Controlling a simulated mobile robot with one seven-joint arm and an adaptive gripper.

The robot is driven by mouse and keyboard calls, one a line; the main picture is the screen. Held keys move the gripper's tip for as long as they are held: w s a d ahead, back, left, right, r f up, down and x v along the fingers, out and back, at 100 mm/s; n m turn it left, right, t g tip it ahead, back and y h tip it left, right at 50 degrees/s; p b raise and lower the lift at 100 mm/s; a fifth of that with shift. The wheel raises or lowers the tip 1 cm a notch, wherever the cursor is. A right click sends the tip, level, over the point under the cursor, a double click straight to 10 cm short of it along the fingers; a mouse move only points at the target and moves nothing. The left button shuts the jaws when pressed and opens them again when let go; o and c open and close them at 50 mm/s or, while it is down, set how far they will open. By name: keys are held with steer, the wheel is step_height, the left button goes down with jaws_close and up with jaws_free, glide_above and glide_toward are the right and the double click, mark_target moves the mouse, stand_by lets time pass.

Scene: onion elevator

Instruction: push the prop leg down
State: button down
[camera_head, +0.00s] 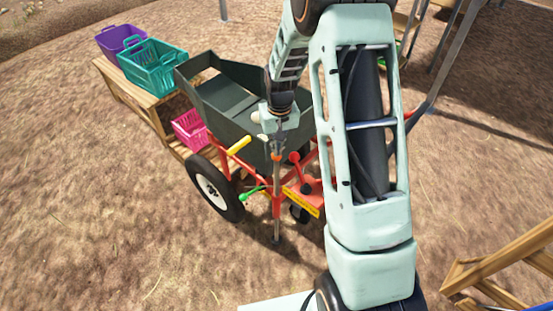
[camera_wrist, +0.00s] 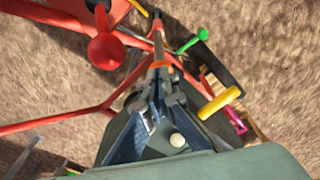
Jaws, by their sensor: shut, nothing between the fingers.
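The prop leg (camera_head: 276,229) is a thin grey upright pole at the front of the red cart frame (camera_head: 276,200), with its lower end at the ground. In the wrist view its grey upper part (camera_wrist: 158,46) shows at the top middle, near an orange collar. My gripper (camera_head: 278,146) is shut and empty, pointing down in line with the pole. In the wrist view, my gripper's fingertips (camera_wrist: 162,76) lie close to the collar; I cannot tell whether they touch it. My arm hides part of the cart's right side.
The dark green hopper (camera_head: 215,97) stands behind my gripper. Yellow (camera_head: 239,145), green (camera_head: 251,193) and red (camera_head: 294,158) handles stick out nearby. A wheel (camera_head: 213,190) is at left. Purple (camera_head: 113,41), teal (camera_head: 150,72) and pink (camera_head: 188,132) crates sit beyond.

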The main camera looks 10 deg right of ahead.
steer(key=shift+f, duration=0.35)
step_height(320, 180, down, 10)
steer(key=b, duration=0.7)
steer(key=shift+r, duration=0.3)
steer(key=s, duration=0.1)
steer(key=s+r, duration=0.1)
steer(key=s, duration=0.1)
steer(key=shift+s+d, duration=0.1)
glide_toward(277, 166)
steer(key=s+r, duration=0.1)
steer(key=s, duration=0.2)
steer(key=shift+d+r, duration=0.1)
steer(key=shift+r, duration=0.1)
